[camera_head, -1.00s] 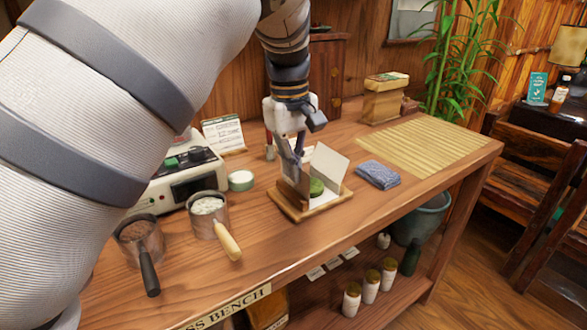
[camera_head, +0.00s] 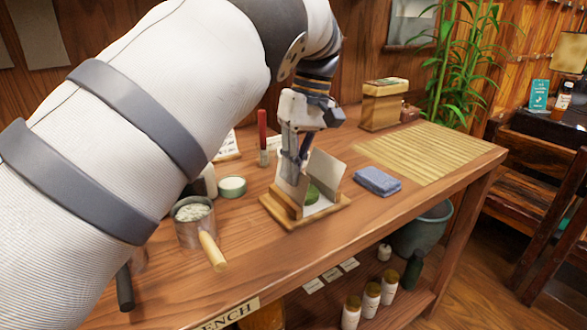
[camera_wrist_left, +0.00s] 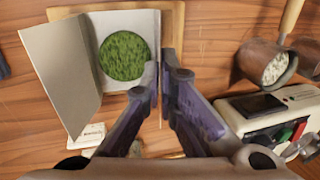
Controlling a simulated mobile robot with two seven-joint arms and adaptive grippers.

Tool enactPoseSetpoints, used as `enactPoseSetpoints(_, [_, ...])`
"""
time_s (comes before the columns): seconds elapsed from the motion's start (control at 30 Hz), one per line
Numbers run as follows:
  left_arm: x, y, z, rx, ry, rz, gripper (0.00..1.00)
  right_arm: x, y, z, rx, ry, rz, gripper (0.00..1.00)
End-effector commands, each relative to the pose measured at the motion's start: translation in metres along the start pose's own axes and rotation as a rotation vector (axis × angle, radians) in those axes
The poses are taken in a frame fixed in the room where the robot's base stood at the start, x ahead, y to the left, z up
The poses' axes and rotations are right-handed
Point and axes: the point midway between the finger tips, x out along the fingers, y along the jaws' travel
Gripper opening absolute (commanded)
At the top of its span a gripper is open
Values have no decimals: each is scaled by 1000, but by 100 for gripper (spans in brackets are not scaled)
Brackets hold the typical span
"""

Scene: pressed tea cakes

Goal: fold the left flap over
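A green pressed tea cake (camera_head: 312,194) sits on an opened white wrapper on a wooden board (camera_head: 330,210); it also shows round and green in the left wrist view (camera_wrist_left: 124,55). The left flap (camera_head: 290,194) stands upright beside the cake. The right flap (camera_head: 326,172) also stands up, leaning outward; in the left wrist view it is the broad grey panel (camera_wrist_left: 62,72). My left gripper (camera_wrist_left: 162,75) has its fingertips close together, one on each side of the left flap, which shows edge-on between them. Any small gap is hard to see. My right gripper is out of view.
A folded blue cloth (camera_head: 377,181) and a bamboo mat (camera_head: 430,150) lie to the right.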

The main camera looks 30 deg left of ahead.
Motion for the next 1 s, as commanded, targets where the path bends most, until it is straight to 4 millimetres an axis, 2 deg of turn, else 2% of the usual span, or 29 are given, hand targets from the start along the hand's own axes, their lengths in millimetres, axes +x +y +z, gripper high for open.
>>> enactPoseSetpoints(0.07, [0,0,0,0,-2,1,0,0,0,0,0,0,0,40])
enactPoseSetpoints(0.17, [0,0,0,0,-2,1,22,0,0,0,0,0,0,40])
enactPoseSetpoints(0.47, [-1,0,0,1,-1,2,22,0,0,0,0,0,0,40])
enactPoseSetpoints(0.57, [-14,1,0,1,1,5,22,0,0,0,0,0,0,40])
enactPoseSetpoints(0.73, [-51,1,-1,1,1,6,22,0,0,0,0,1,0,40])
enactPoseSetpoints(1.0, [-73,0,0,0,-1,2,22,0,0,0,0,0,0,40])
